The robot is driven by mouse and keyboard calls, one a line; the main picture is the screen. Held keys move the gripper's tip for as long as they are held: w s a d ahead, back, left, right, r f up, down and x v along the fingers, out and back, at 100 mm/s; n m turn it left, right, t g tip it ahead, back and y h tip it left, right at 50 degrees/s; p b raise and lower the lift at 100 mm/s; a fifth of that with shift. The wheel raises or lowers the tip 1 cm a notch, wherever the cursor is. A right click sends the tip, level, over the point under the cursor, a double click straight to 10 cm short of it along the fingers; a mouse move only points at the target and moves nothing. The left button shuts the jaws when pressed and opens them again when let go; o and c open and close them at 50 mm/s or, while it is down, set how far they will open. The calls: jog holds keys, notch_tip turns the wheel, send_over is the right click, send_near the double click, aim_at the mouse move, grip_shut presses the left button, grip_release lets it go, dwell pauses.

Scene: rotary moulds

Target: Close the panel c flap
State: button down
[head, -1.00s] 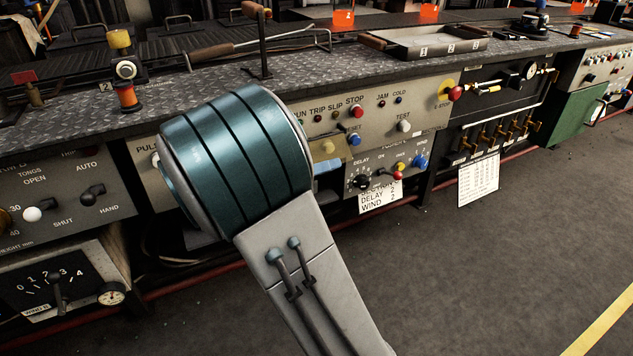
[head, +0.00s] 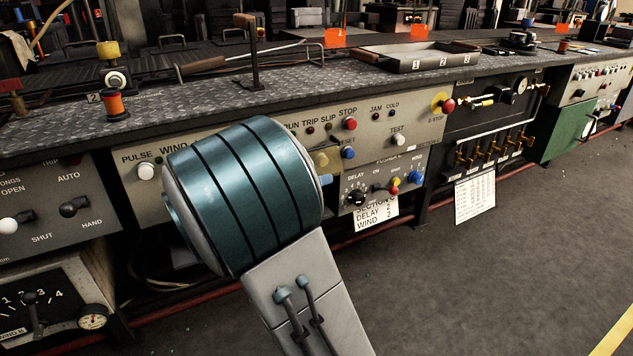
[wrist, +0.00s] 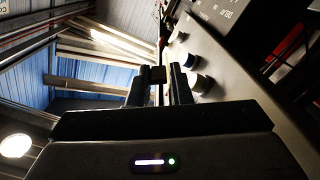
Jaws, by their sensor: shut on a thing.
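In the wrist view my gripper (wrist: 158,85) is shut on a small brown piece (wrist: 158,74) between its two dark fingertips. I cannot tell whether this piece belongs to the panel c flap. A pale panel face (wrist: 222,75) with round knobs (wrist: 200,83) runs close along the right of the fingers. In the head view my teal arm joint hides my gripper and part of the control panels. The panel with DELAY and WIND controls (head: 352,182) shows just right of the arm. No flap labelled C can be made out.
The metal bench top (head: 180,108) holds an orange spool (head: 114,105), an upright lever (head: 252,60) and a grey tray (head: 420,60). A red emergency stop (head: 448,105) sticks out from the upper panel. Brass valves (head: 485,148) sit farther right. The floor (head: 500,280) in front is clear.

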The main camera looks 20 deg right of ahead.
jog(key=c, duration=1.4)
grip_release()
jog(key=shift+s+a+p, duration=0.15)
jog(key=shift+a+p, duration=0.45)
jog(key=shift+a, duration=1.3)
jog(key=shift+s+a+p, duration=0.15)
jog(key=shift+a+p, duration=0.4)
jog(key=shift+a, duration=1.3)
